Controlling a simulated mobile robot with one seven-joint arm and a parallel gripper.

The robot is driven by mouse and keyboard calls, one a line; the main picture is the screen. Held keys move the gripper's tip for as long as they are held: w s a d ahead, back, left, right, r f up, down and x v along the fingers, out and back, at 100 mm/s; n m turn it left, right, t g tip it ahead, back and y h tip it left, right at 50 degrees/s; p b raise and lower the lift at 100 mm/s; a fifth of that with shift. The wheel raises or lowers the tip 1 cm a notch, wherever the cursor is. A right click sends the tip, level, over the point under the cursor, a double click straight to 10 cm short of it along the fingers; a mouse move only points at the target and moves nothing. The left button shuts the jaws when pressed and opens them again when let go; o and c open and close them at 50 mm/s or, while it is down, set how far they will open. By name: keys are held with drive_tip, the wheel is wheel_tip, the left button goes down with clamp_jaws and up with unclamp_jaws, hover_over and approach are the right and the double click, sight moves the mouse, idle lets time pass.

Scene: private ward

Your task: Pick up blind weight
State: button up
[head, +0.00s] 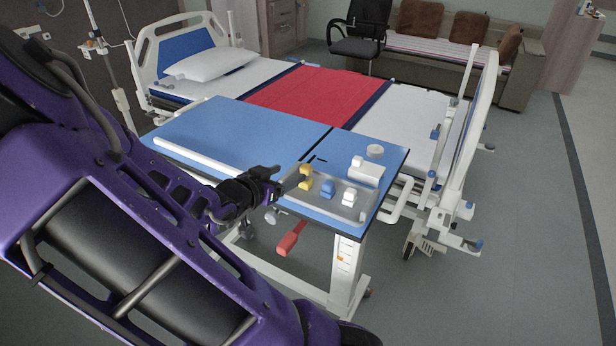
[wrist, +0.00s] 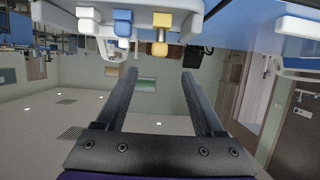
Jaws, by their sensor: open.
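Small blocky pieces stand on the overbed table: a yellow one (head: 305,180), a blue one (head: 327,189), and a white one (head: 349,196). I cannot tell which is the blind weight. My gripper (head: 283,183) is at the table's near edge, just left of the yellow piece. In the wrist view my gripper (wrist: 158,73) is open and nothing is between its fingers. There the scene appears upside down, with the yellow piece (wrist: 161,32) beyond the fingertips, and the blue piece (wrist: 123,23) and a white piece (wrist: 88,24) to its left.
The blue-topped overbed table (head: 240,135) has a clear left side. The bed (head: 400,115) is beyond. A red handle (head: 291,240) sticks out below.

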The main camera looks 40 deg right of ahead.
sight(309, 165)
drive_tip(key=b+x, duration=0.2)
drive_tip(key=x, duration=0.6)
drive_tip(key=shift+b, duration=0.35)
drive_tip(key=b+x, duration=0.2)
drive_tip(key=x, duration=0.2)
drive_tip(key=shift+d+f, duration=0.1)
drive_tip(key=shift+f, duration=0.1)
drive_tip(key=shift+w+d, duration=0.1)
drive_tip(key=shift+d, duration=0.25)
clamp_jaws()
